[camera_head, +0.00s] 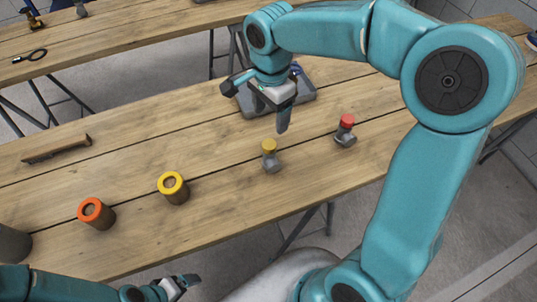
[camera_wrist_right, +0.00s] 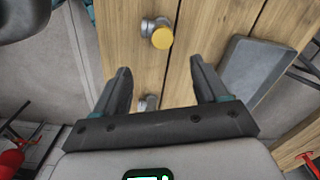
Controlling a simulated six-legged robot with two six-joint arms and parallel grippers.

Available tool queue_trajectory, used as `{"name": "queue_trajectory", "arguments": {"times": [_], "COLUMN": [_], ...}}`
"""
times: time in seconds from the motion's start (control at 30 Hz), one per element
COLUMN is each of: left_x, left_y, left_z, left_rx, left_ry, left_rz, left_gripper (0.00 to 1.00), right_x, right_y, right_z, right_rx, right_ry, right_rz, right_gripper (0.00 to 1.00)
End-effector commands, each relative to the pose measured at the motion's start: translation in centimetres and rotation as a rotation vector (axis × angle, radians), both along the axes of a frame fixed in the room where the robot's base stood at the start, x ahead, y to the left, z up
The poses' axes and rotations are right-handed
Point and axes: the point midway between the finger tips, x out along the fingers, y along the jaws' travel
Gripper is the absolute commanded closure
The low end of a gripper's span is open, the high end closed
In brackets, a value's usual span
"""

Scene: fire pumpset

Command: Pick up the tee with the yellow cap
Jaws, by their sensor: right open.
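The tee with the yellow cap (camera_head: 270,157) stands on the wooden table, its grey body below the cap. In the right wrist view its yellow cap (camera_wrist_right: 162,38) lies beyond my fingertips, near the top middle. My right gripper (camera_head: 258,105) is open and empty above the table, behind the yellow-capped tee and apart from it. Its two fingers (camera_wrist_right: 162,78) show spread in the wrist view. My left gripper (camera_head: 182,284) is low at the front edge of the head view; its jaw opening is unclear.
A tee with a red cap (camera_head: 346,130) stands to the right. A yellow-topped cylinder (camera_head: 173,188) and an orange-topped one (camera_head: 96,213) stand to the left. A grey tray (camera_head: 308,95) lies behind my right gripper. A brown bar (camera_head: 56,149) lies far left.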

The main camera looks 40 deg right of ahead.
Motion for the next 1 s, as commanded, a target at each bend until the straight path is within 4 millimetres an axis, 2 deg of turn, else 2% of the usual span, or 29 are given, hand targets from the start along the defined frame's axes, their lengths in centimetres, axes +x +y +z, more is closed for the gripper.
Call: {"name": "queue_trajectory", "arguments": {"times": [0.1,0.3,0.53,0.8,1.0], "left_x": [0.0,0.0,0.0,0.0,0.0], "left_y": [0.0,0.0,0.0,0.0,0.0], "left_z": [-0.1,-0.1,0.2,0.8,0.8], "left_rx": [0.000,0.000,0.000,0.000,0.000], "left_ry": [0.000,-0.001,0.000,-0.001,0.000], "left_rz": [0.001,0.000,0.000,0.000,0.000], "left_gripper": [0.10,0.10,0.10,0.10,0.10], "right_x": [-0.3,-0.2,0.0,0.4,0.5], "right_y": [0.0,0.1,0.2,0.2,0.2], "right_z": [-3.1,-6.7,-8.5,-12.4,-12.8], "right_rx": [0.000,0.001,0.001,0.001,0.001], "right_ry": [0.006,0.003,0.004,0.002,0.000], "right_rz": [0.001,0.000,-0.001,0.001,0.000], "right_gripper": [0.28,0.28,0.28,0.28,0.28]}}
